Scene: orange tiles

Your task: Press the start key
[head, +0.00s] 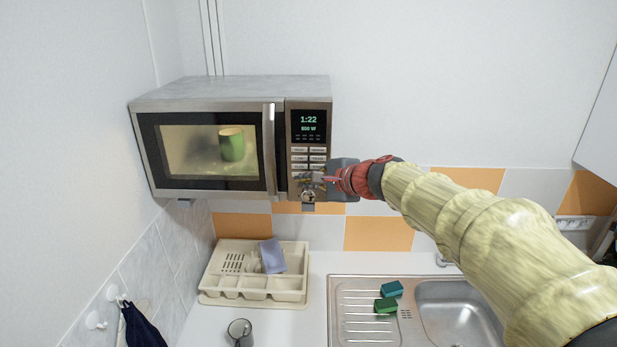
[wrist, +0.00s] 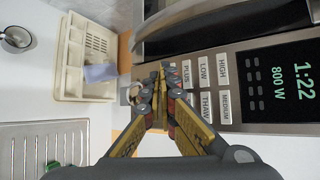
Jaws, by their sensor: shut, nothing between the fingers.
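The microwave (head: 230,88) hangs on the wall at the upper left, its door closed. Its display (head: 309,125) reads 1:22 and 800 W. Below the display are small pale keys (head: 300,150); the wrist view shows labels such as HIGH (wrist: 222,69), LOW, PLUS, MEDIUM and THAW. I cannot make out a key marked start; the lower panel is partly hidden by my gripper (head: 309,192). In the wrist view my gripper (wrist: 160,78) is shut and empty, its tips at the panel's lower end. I cannot tell whether they touch it.
A green cup (head: 231,145) stands inside the lit microwave. The door handle (head: 269,150) is just left of the panel. Below are a dish rack (head: 253,296), a grey mug (head: 240,332) and a sink (head: 455,312) with two sponges beside it.

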